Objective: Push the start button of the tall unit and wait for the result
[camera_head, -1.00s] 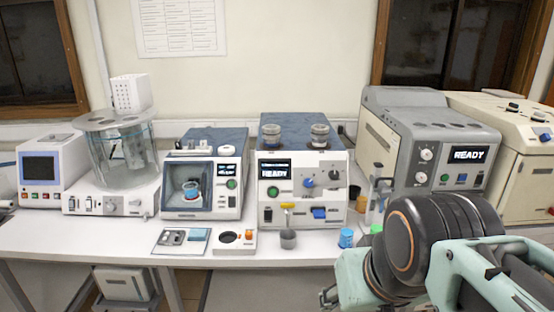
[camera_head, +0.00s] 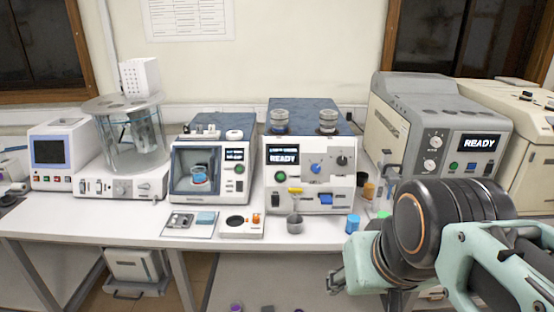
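Two units show READY. The white unit (camera_head: 310,202) in the middle of the bench has a READY display (camera_head: 284,155), a round green button (camera_head: 280,176), a blue knob (camera_head: 316,168) and two jars on its blue top. The grey unit (camera_head: 413,96) at the right has a READY display (camera_head: 480,143) and a small green button (camera_head: 452,167). The frames do not settle which is the tall unit. My arm is at lower right, in front of the bench. What seems to be my gripper (camera_head: 337,281) is at its left end, apart from both units; its fingers are not clear.
A small cup (camera_head: 295,224) and a blue-capped vial (camera_head: 353,223) stand before the white unit. A smaller tester (camera_head: 212,180) and a glass bath (camera_head: 133,140) stand to its left. Small purple items (camera_head: 236,308) lie low in front. The bench's front edge is clear at left.

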